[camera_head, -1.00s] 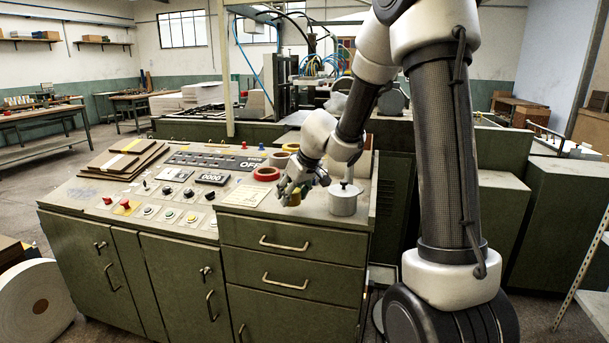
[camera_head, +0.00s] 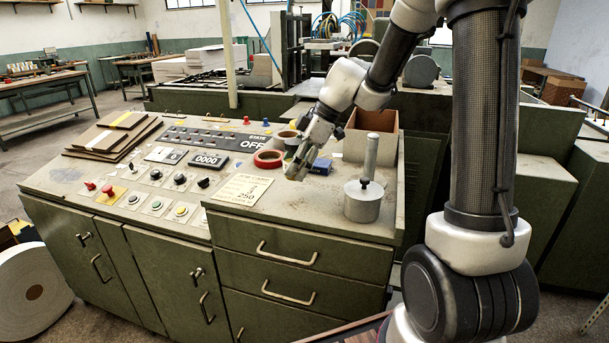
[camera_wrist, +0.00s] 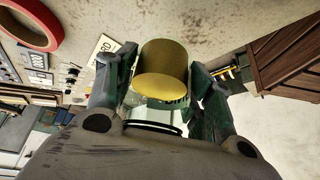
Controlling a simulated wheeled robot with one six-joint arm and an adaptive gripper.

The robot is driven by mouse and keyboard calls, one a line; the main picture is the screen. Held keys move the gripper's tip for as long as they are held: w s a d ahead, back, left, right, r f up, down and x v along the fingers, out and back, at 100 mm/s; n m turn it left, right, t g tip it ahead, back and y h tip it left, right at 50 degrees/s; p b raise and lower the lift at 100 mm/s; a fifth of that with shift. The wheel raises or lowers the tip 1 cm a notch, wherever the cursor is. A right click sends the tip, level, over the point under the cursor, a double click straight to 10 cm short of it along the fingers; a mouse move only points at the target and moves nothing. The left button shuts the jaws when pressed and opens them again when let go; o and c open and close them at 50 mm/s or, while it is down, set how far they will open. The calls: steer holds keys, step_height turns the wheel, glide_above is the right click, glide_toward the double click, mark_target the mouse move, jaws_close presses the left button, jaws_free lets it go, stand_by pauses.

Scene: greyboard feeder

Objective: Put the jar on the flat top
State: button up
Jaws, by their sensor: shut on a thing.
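My gripper (camera_head: 297,170) is shut on the jar, above the worktop near the red tape roll. In the wrist view, the jar's gold lid (camera_wrist: 165,65) and part of its pale, labelled body (camera_wrist: 155,112) show between the two green fingers (camera_wrist: 160,88). In the head view the jar is mostly hidden by the fingers and too small to make out well. The flat grey-beige top (camera_head: 300,208) of the green cabinet lies below and around my gripper, with bare room in front of it.
A metal pot with an upright handle (camera_head: 362,203) stands at the right front of the top. A printed card (camera_head: 243,189) lies left, beside the control buttons.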

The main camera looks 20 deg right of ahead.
steer(key=shift+f, duration=2.75)
steer(key=o, duration=1.3)
steer(key=shift+f, duration=0.1)
steer(key=shift+c, duration=0.2)
